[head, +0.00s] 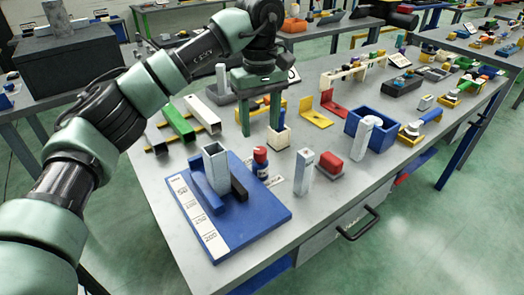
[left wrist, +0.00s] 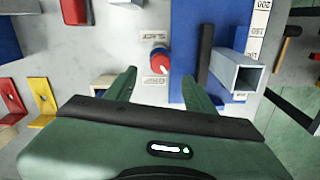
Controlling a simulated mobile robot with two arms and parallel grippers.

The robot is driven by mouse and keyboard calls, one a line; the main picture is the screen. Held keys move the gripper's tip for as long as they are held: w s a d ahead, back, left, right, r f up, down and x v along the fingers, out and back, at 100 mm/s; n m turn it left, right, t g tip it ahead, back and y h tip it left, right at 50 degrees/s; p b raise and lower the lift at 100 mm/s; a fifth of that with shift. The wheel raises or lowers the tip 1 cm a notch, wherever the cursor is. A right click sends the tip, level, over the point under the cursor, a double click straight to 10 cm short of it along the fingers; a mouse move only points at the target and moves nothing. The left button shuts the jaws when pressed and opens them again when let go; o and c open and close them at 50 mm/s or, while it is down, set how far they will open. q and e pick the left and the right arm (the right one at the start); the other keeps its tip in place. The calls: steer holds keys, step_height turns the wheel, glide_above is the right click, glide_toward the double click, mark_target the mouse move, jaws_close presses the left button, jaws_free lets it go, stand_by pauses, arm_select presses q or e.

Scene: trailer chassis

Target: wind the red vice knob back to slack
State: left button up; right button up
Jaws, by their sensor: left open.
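The red vice knob (head: 260,155) stands beside the blue vice plate, a small upright red-topped knob with a blue part. In the left wrist view the knob (left wrist: 160,63) sits between two printed labels, one reading SLACK and the other apparently GRIP. I cannot tell which way it is turned. The blue vice plate (head: 262,215) carries a blue jaw, a black jaw and a grey square tube (head: 215,165) standing upright between them. My left gripper (head: 260,131) is open, fingers pointing down, behind and above the knob. In the left wrist view its fingertips (left wrist: 159,78) lie either side of the knob, apart from it.
A grey upright block (head: 304,172) and a red block (head: 329,163) stand right of the knob. A cream box (head: 279,138) is close by the gripper's fingers. A blue bin (head: 369,130) stands farther right.

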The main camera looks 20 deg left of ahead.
mark_target(260, 150)
arm_select(q)
step_height(260, 150, down, 8)
steer(key=shift+r+p, duration=0.25)
steer(key=shift+p, duration=0.1)
jaws_close()
